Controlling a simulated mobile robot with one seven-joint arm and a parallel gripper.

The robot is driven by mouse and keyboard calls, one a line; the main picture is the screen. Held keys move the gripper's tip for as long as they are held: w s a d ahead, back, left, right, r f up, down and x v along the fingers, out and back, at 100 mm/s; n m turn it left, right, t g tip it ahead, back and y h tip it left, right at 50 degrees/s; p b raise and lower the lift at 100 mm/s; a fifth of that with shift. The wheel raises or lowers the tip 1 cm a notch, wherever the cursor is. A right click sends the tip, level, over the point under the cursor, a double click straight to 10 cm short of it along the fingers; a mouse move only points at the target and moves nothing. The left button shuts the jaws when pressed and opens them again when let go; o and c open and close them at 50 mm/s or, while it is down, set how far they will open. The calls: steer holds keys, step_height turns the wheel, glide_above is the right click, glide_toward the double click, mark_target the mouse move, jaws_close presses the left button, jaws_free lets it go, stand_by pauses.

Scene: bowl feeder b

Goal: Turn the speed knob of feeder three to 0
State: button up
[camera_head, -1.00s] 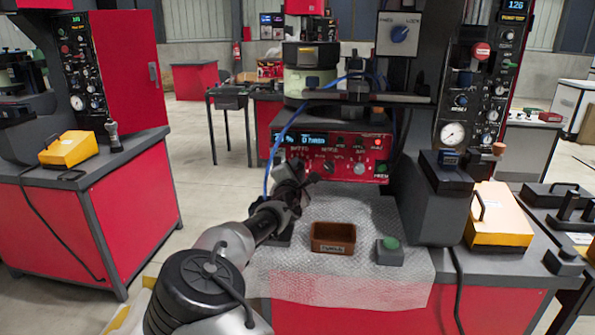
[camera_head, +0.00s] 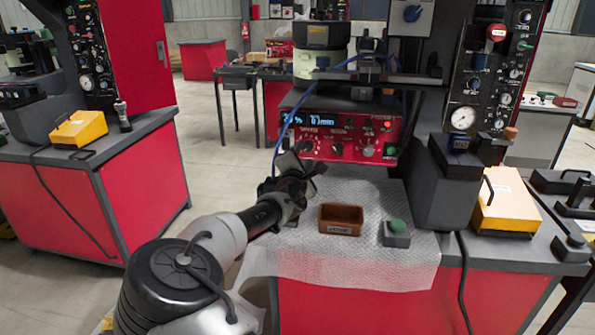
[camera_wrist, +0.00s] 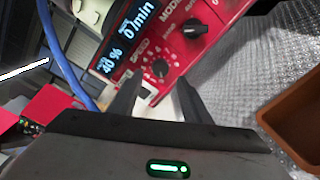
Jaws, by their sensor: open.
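The feeder's red control panel (camera_head: 350,128) stands at the back of the bench. Its display (camera_wrist: 124,38) reads 40 % and 0 /min in the wrist view. The black speed knob (camera_wrist: 159,68) sits by the SPEED label, with a dial scale around it. My gripper (camera_head: 308,163) is in front of the panel's lower left. In the wrist view my gripper (camera_wrist: 158,83) is open, its two fingers on either side of the knob's line, with the knob just beyond the tips. Contact with the knob does not show.
A second black knob, MODE (camera_wrist: 193,27), is close to the right finger in the wrist view. A blue hose (camera_head: 279,150) hangs at the panel's left. A brown tray (camera_head: 340,228) and a green button box (camera_head: 397,232) rest on the bubble-wrap mat (camera_head: 345,270).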

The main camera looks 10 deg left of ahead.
steer(key=s+p, duration=0.1)
steer(key=s, duration=1.1)
steer(key=shift+s+a+r, duration=0.2)
steer(key=shift+s+r, duration=0.05)
steer(key=shift+r, duration=0.1)
